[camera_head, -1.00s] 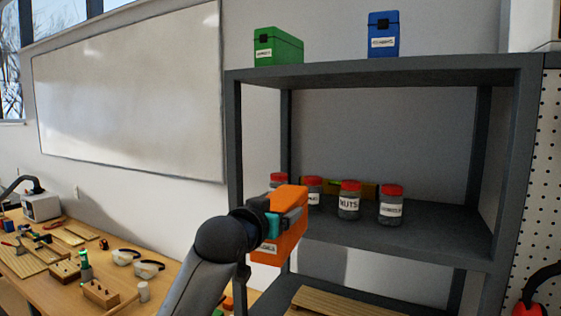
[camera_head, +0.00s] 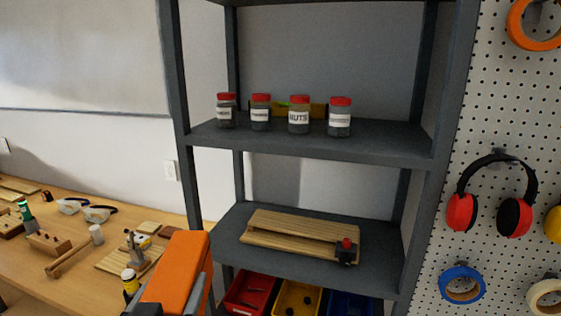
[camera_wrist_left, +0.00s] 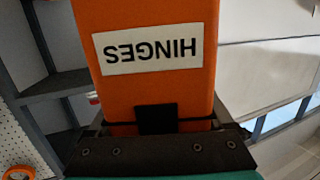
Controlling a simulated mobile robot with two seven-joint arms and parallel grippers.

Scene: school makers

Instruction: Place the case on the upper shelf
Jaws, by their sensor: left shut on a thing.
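The orange case (camera_head: 182,268) is at the bottom of the head view, left of the shelf unit and apart from it. My left gripper (camera_head: 178,303) is shut on it. The left wrist view shows the case (camera_wrist_left: 148,90) up close between the fingers (camera_wrist_left: 155,125), its HINGES label upside down in the picture. The shelf unit's top board (camera_head: 330,2) is barely in view at the upper edge, so what stands on it is hidden. The jar shelf (camera_head: 390,142) below it shows fully. My right gripper is not in view.
Several red-lidded jars (camera_head: 299,116) stand along the jar shelf, with a yellow item behind. A wooden board (camera_head: 300,232) lies on the lower shelf, above coloured bins (camera_head: 250,291). A cluttered workbench (camera_head: 60,262) is at left, a pegboard (camera_head: 500,105) at right.

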